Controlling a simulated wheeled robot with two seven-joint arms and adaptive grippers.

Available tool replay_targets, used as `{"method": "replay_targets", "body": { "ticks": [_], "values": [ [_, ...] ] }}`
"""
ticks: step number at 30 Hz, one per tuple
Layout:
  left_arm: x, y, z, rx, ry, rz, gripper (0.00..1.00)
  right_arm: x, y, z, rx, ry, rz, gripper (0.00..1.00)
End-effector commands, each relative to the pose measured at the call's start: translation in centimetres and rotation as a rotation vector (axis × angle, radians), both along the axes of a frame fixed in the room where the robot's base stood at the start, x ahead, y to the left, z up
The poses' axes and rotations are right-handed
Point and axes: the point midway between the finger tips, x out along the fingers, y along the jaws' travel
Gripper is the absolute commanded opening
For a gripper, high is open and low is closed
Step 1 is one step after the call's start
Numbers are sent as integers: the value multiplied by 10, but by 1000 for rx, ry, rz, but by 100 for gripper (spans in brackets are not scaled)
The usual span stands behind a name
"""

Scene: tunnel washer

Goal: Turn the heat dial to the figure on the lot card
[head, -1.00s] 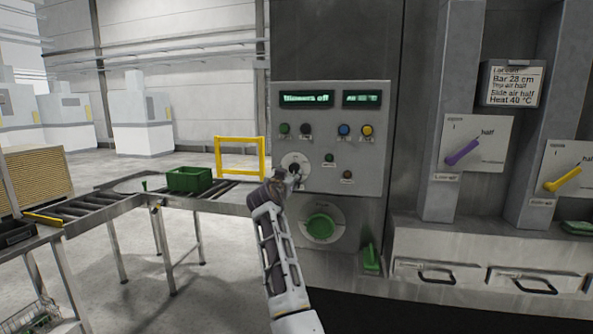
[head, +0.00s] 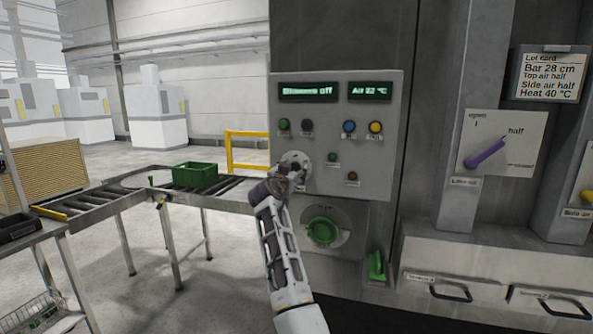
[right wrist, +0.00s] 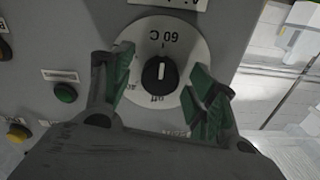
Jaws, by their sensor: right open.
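The lot card (head: 547,80) at the upper right of the head view reads Bar 28 cm, Top air half, Side air half, Heat 40 °C. The heat dial (right wrist: 161,74) is a black knob with a white line on a round pale plate (right wrist: 148,33). The plate shows "60 C" at the top of the wrist picture and "off" below; the left-hand marking is unclear. The white line runs roughly along the 60-to-off axis. My right gripper (right wrist: 162,88) is open, its green-padded fingers on either side of the knob, apparently apart from it. In the head view my right gripper (head: 290,178) partly covers the dial.
The grey panel (head: 385,180) has coloured buttons, a "Blowers off" display (head: 308,92) and an air temperature display (head: 370,91). A large green knob (head: 322,231) sits below the dial. A purple lever (head: 486,160) is at right. A green crate (head: 195,175) stands on the roller conveyor.

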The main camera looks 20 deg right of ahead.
Motion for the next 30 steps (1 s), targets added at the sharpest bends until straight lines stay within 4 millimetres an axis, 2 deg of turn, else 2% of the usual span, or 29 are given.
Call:
{"method": "replay_targets", "body": {
  "ticks": [13,23,30],
  "values": [
    [0,2,0,2,1,-1,41,0,2,0,0,0,0,57],
    [0,3,0,3,0,-1,41,0,2,0,0,0,0,14],
    [-1,3,0,3,0,-1,41,0,2,0,-7,5,0,13]
  ]
}}
